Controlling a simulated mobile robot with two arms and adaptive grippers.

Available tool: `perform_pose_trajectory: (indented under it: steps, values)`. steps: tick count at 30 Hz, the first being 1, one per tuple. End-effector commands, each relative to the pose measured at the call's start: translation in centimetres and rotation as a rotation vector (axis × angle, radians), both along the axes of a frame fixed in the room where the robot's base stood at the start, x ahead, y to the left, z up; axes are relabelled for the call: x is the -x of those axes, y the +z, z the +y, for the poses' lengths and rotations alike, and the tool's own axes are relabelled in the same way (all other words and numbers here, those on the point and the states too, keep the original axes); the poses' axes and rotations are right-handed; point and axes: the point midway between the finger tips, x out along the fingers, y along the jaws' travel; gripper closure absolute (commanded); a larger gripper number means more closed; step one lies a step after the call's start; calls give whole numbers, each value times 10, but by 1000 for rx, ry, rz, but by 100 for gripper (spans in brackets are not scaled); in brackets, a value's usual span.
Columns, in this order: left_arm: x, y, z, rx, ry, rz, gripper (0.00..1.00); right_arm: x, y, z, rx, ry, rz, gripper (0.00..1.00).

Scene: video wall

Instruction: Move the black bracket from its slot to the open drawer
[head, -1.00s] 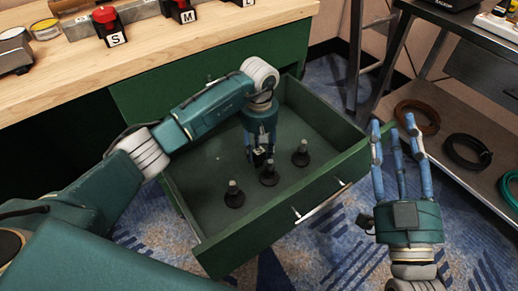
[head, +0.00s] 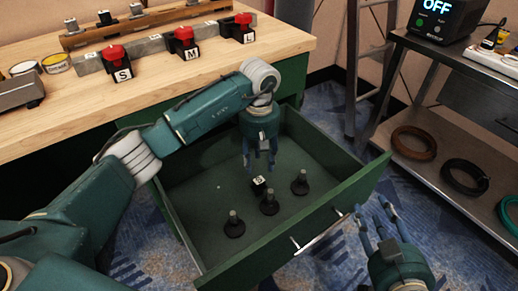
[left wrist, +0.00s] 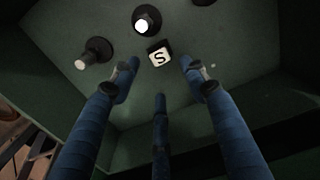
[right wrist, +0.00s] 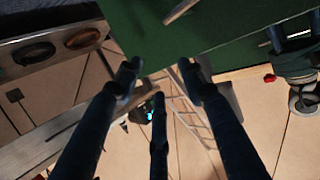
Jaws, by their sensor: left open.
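A small black piece with a white S face (head: 258,183), which I take to be the black bracket, lies on the floor of the open green drawer (head: 215,175). It also shows between the fingertips in the left wrist view (left wrist: 159,55). My left gripper (head: 260,165) is open over the drawer, its fingers apart and just above the piece, not closed on it. My right gripper (head: 378,222) is open and empty, outside the drawer's front right side. The right wrist view shows its fingers spread with nothing between them.
Three black pegs on round bases (head: 269,203) stand in the drawer near the piece. On the wooden bench, red-topped black holders (head: 118,62) carry S, M and L labels, with a wooden rack (head: 130,25) behind. A metal shelf (head: 450,155) with coiled cables stands at right.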

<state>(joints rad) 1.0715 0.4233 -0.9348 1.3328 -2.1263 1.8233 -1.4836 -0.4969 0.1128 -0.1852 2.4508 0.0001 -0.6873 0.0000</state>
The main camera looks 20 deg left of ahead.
Motion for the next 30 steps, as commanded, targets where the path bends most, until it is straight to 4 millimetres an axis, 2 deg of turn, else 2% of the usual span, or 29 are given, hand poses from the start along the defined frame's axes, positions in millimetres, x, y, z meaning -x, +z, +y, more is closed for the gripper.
perform_pose_trajectory:
  steps: [1,7,12,26,29,30]
  values:
    - [-1,10,0,0,0,-1,55,4,-6,-2,9,-3,38,60]
    - [0,27,0,0,1,0,55,17,-31,-9,36,-10,149,60]
    - [0,31,0,-1,1,1,55,22,-38,-11,43,-12,179,60]
    - [0,32,0,-1,1,1,55,21,-38,-11,43,-12,179,60]
    - [0,40,0,0,1,0,55,23,-49,-12,51,-14,217,60]
    - [0,46,0,0,1,0,55,25,-60,-13,59,-16,253,60]
